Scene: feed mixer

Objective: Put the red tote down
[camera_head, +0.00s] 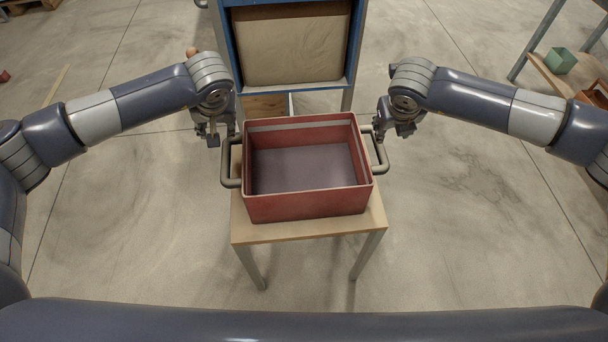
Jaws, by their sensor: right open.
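The red tote (308,205) stands upright and empty on a small wooden-topped table (310,231). It has a grey handle on its left side (230,165) and another on its right side (380,153). My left gripper (222,136) is above the left handle, its fingers apart with nothing seen between them. My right gripper (392,132) is open and empty, just above and beside the right handle. Whether either gripper touches its handle is hard to tell.
A blue-framed machine (290,45) with a beige panel stands close behind the table. A wooden shelf (568,78) at the far right holds a green container (560,60). The concrete floor on both sides of the table is clear.

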